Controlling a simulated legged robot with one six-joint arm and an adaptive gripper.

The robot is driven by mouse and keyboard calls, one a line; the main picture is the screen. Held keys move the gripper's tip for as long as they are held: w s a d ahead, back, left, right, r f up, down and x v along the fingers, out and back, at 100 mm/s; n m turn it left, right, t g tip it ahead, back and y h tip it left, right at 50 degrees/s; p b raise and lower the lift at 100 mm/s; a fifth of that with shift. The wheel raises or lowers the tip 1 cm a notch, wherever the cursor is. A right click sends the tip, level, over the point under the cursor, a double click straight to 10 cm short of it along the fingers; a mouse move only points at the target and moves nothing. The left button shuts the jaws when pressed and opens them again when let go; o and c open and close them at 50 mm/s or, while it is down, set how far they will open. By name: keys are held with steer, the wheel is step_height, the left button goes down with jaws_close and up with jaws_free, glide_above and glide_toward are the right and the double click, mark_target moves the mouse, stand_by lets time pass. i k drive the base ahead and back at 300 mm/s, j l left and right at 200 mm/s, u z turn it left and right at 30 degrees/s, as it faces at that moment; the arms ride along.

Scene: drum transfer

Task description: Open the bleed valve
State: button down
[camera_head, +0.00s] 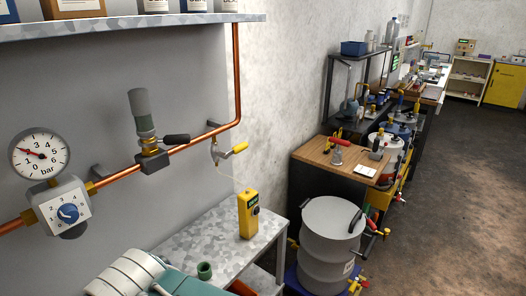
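A copper pipe (112,178) runs along the wall at the left and bends upward near the shelf. A small valve with a yellow-tipped lever (235,150) sits on the wall below the pipe's bend, and a thin pale line hangs from it. A brass fitting with a black lever (177,139) and a dark green-grey cylinder (142,112) sits on the pipe to its left. No label shows which one is the bleed valve. My gripper is not in view.
A pressure gauge (39,154) and a regulator with a blue knob (69,213) are at left. A yellow handheld device (247,214) and green ring (204,270) stand on a metal table (195,242). A grey drum (329,240) stands right of it. Floor (450,220) at right is clear.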

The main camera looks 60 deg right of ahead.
mark_target(239, 148)
steer(key=z, duration=1.9)
